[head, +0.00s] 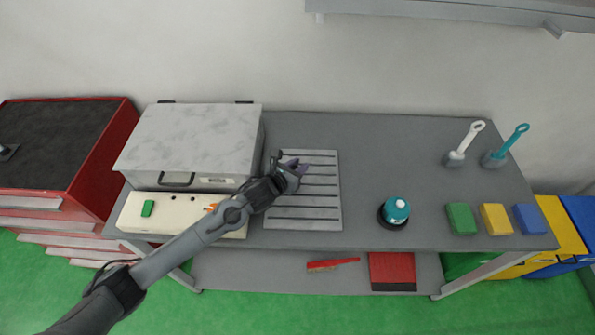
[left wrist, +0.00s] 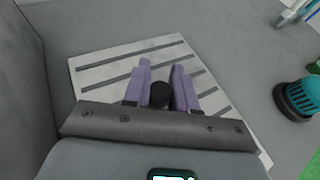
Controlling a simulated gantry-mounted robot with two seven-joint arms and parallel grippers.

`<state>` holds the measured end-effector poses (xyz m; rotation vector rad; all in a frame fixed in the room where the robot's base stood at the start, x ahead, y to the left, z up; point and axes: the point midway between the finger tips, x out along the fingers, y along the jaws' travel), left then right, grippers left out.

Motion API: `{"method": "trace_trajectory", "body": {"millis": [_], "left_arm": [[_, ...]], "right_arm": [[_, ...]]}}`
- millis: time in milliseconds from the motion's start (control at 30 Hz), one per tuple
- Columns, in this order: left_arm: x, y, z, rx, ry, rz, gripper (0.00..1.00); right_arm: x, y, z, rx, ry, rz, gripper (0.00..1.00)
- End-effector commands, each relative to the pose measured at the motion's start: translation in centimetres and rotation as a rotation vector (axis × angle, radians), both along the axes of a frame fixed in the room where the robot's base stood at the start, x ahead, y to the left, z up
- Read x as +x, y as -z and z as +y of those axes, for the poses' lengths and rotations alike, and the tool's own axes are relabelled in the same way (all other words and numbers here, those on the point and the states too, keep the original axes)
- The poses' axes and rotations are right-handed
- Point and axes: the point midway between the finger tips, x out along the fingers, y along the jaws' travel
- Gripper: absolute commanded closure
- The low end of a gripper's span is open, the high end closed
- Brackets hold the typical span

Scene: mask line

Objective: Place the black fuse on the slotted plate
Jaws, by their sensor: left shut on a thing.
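The slotted plate (head: 303,212) is a light grey square with dark parallel slots, lying flat on the grey table. It also shows in the left wrist view (left wrist: 105,57). My left gripper (head: 293,165) is over the upper left part of the plate. In the left wrist view its two purple fingers (left wrist: 160,85) are shut on the black fuse (left wrist: 160,95), a short dark round piece between them. The fuse is hidden in the head view. I cannot tell whether the fuse touches the plate. My right gripper is not in view.
A grey lidded box (head: 192,140) and a white panel with a green button (head: 147,208) stand left of the plate. A teal-topped device (head: 396,210) is to the right. Green, yellow and blue blocks (head: 495,219) and two brushes (head: 460,150) are farther right.

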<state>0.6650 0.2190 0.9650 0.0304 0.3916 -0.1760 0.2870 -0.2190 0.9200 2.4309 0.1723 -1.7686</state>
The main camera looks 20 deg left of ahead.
Motion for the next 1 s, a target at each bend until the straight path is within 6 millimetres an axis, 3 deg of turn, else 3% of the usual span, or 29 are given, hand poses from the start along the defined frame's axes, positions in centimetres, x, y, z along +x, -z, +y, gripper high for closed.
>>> {"method": "trace_trajectory", "body": {"millis": [200, 600, 633, 767, 800, 1000], "left_arm": [[0.0, 2.4, 0.0, 0.000, -0.001, 0.001, 1.00], [0.0, 2.9, 0.0, 0.001, -0.001, 0.000, 1.00], [0.0, 2.9, 0.0, 0.001, -0.001, 0.000, 0.72], [0.0, 2.8, 0.0, 0.000, -0.001, 0.000, 0.52], [0.0, 2.8, 0.0, 0.000, -0.001, 0.000, 0.48], [0.0, 2.8, 0.0, 0.000, -0.001, 0.000, 0.48]], "right_arm": [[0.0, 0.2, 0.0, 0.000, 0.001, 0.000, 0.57], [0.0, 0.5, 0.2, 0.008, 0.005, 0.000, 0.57], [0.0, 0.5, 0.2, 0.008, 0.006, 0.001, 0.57], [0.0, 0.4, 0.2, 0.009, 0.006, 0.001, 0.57], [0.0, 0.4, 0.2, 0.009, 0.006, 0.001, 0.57], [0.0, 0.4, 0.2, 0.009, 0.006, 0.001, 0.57]]}}
